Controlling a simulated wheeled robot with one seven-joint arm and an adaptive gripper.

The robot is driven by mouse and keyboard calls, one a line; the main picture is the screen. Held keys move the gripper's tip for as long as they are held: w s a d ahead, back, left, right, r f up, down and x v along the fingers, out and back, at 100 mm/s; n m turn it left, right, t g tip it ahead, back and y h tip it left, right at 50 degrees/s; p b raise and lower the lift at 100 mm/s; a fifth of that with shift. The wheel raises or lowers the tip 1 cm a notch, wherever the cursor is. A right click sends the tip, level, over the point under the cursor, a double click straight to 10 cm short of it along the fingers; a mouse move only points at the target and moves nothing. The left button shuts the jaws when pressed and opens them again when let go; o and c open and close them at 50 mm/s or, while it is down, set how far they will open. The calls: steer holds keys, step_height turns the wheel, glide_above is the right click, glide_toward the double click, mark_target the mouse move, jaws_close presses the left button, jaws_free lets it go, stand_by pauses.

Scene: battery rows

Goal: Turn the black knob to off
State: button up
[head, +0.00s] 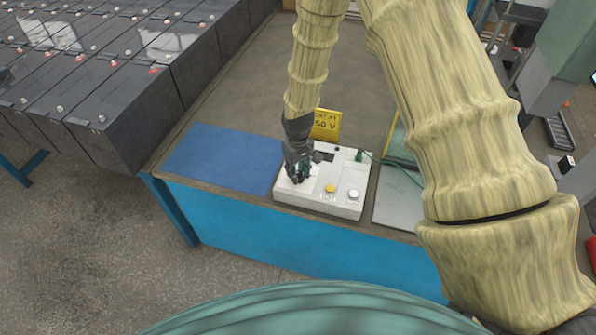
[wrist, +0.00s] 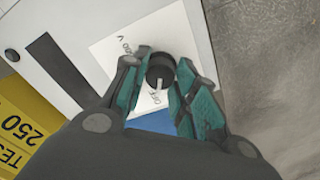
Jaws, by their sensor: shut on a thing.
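The black knob (wrist: 161,72) is on a white label plate on the white tester box (head: 318,202). In the wrist view my gripper (wrist: 163,62) has its green-padded fingers closed on either side of the knob. A pale mark on the knob's front points down in the picture, toward lettering that looks like OFF. Other lettering, partly legible and ending in V, is above left of the knob. In the head view my gripper (head: 297,176) reaches down onto the left part of the box and hides the knob.
A yellow sign (head: 326,124) stands behind the box. A yellow button (head: 330,188) and a white button (head: 353,194) are on its front right. A blue mat (head: 220,160) lies left of it, a grey plate (head: 397,206) right. Black batteries (head: 120,120) fill the left.

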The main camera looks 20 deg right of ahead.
mark_target(299, 174)
stand_by(0.3)
steer(key=o, duration=1.1)
steer(key=shift+c, duration=0.2)
step_height(299, 174, up, 12)
steer(key=shift+s+d+f, duration=0.1)
